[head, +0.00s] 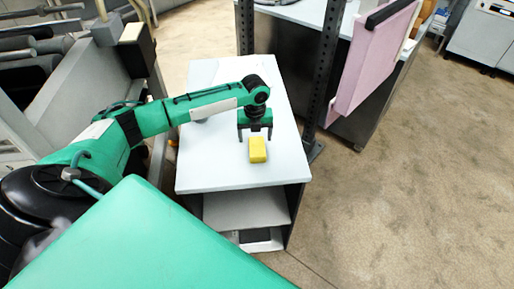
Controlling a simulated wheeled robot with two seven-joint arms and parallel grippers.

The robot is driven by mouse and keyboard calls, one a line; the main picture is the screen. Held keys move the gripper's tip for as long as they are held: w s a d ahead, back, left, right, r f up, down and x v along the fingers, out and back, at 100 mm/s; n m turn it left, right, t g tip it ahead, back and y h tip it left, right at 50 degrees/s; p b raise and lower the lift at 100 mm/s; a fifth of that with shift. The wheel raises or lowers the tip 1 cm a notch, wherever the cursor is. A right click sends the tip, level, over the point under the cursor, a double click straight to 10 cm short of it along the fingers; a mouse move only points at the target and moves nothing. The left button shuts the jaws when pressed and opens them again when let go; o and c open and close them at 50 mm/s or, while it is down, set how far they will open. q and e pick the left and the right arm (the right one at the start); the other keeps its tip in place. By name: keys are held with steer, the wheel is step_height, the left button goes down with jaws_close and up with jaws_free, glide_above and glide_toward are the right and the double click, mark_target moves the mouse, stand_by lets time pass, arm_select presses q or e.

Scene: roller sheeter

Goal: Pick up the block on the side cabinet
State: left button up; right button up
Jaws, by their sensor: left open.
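A yellow block (258,149) lies on the white top of the side cabinet (215,172), near the middle of its right half. My left gripper (255,136) is open, its fingers pointing down, just behind the block in the head view. Whether the fingertips touch the block or hang above it, I cannot tell. My left arm reaches in from the left over the cabinet top. My right gripper is not in view.
A dark perforated post (325,75) stands just right of the cabinet. A pink panel (374,60) hangs beyond it, in front of a counter. Machinery with rollers (30,45) fills the upper left. The floor (420,190) at the right is clear.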

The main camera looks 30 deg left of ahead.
mark_target(257, 152)
arm_select(q)
steer(key=shift+s+d+f+p, duration=0.1)
steer(key=shift+d+f+p, duration=0.1)
steer(key=shift+f+p, duration=0.15)
steer(key=f, duration=0.1)
steer(key=f+p, duration=0.1)
steer(key=f, duration=0.1)
steer(key=shift+d+f+p, duration=0.2)
steer(key=shift+d+p, duration=0.05)
steer(key=shift+p, duration=0.1)
steer(key=shift+f, duration=0.5)
steer(key=c, duration=1.1)
steer(key=shift+c, duration=0.6)
steer(key=shift+r, duration=0.15)
